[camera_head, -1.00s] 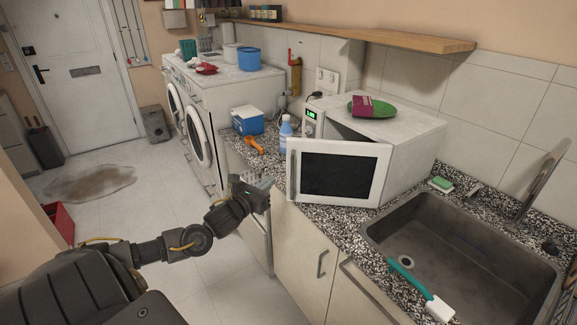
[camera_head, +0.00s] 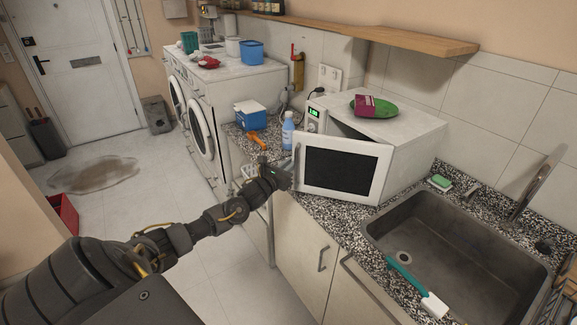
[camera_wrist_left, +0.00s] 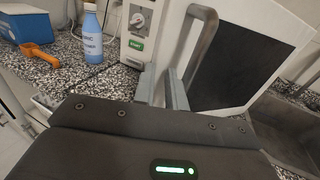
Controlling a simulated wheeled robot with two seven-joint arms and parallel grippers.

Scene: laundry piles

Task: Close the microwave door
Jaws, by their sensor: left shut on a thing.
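The white microwave (camera_head: 405,125) stands on the speckled counter, its green display lit. Its door (camera_head: 385,170), with a dark window, stands ajar, with a dark gap behind its top edge. The door's grey handle is on its left edge; in the left wrist view the handle (camera_wrist_left: 205,42) runs down to my fingers. My left gripper (camera_head: 290,168) is shut on the lower part of the handle; its fingers also show in the left wrist view (camera_wrist_left: 164,88). The exact contact is partly hidden. My right gripper is not in view.
A blue-labelled bottle (camera_head: 288,132), an orange object (camera_head: 257,139) and a blue box (camera_head: 249,118) stand left of the microwave. A green plate (camera_head: 385,108) with a dark red packet (camera_head: 365,105) lies on top. The sink (camera_head: 460,235) is at right.

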